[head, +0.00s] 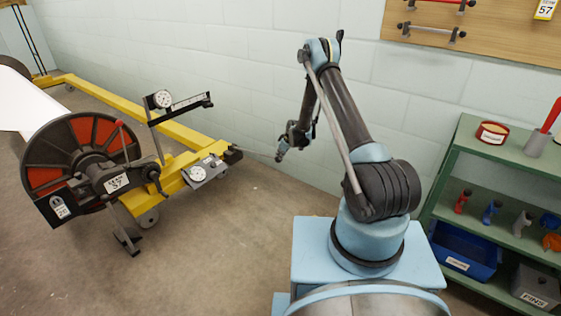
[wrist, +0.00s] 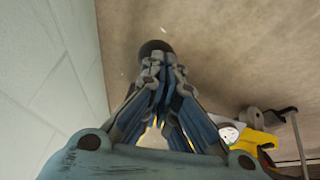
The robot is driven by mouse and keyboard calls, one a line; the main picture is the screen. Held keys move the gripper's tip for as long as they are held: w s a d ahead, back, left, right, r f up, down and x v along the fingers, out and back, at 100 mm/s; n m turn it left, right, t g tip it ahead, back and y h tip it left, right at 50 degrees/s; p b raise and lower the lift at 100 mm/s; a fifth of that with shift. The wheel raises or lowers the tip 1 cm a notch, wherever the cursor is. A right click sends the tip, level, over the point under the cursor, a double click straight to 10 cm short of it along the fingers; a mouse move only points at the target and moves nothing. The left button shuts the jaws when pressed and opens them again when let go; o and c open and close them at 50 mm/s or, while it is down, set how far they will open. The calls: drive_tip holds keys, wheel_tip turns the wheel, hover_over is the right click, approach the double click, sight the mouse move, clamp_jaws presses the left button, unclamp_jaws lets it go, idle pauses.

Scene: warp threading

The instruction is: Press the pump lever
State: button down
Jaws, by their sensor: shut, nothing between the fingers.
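A yellow trolley carries a small grey unit with a white dial (head: 203,170). A dark block (head: 233,155) sits at the trolley's end beside it. I cannot tell for certain which part is the pump lever. A black arm with a gauge (head: 183,104) stands above the frame. My gripper (head: 280,156) is in the air right of the trolley, apart from it, near the wall. In the wrist view my gripper (wrist: 162,62) is shut and empty. There the dial (wrist: 229,134) and yellow frame (wrist: 253,138) show at lower right, away from the fingertips.
A large warp beam (head: 75,160) with red panels stands at left. A green shelf (head: 455,165) with bins and tools is at right. A pale block wall (head: 240,50) runs behind. The floor (head: 230,240) between trolley and my base is clear.

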drive_tip(key=s+d+r, duration=0.4)
drive_tip(key=d+r, duration=0.1)
drive_tip(key=r, duration=0.3)
drive_tip(key=shift+s+d, duration=0.35)
drive_tip(key=shift+d, duration=0.05)
idle(0.4)
